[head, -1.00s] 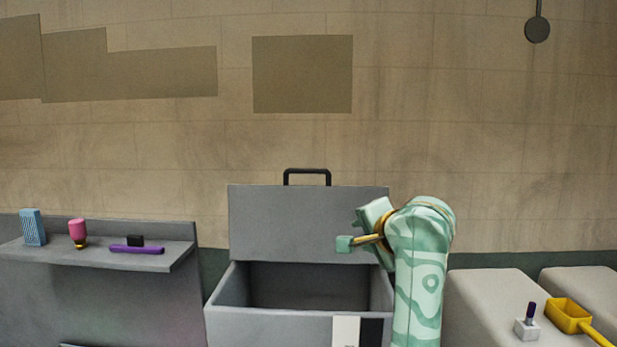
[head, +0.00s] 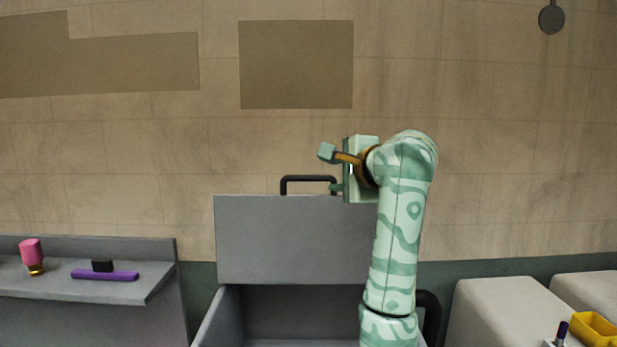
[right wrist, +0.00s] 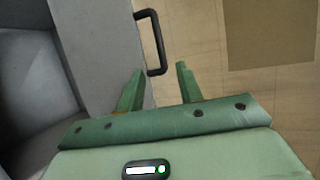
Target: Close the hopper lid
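The grey hopper lid (head: 285,240) stands open and upright at the back of the grey hopper (head: 215,318). A black handle (head: 308,179) sits on the lid's top edge; in the right wrist view the handle (right wrist: 153,42) shows just ahead of the fingers. My right gripper (head: 330,170) is at the right end of the handle, one finger above and one near its level. In the right wrist view the fingers of the right gripper (right wrist: 158,85) are apart, with the handle's near end close to the gap between them. I cannot tell whether they touch. My left gripper is not in view.
A grey shelf (head: 130,291) at the left holds a pink bottle (head: 31,252), a purple bar (head: 104,275) and a black block (head: 102,265). Pale rounded blocks (head: 490,310) and a yellow scoop (head: 594,328) are at the right.

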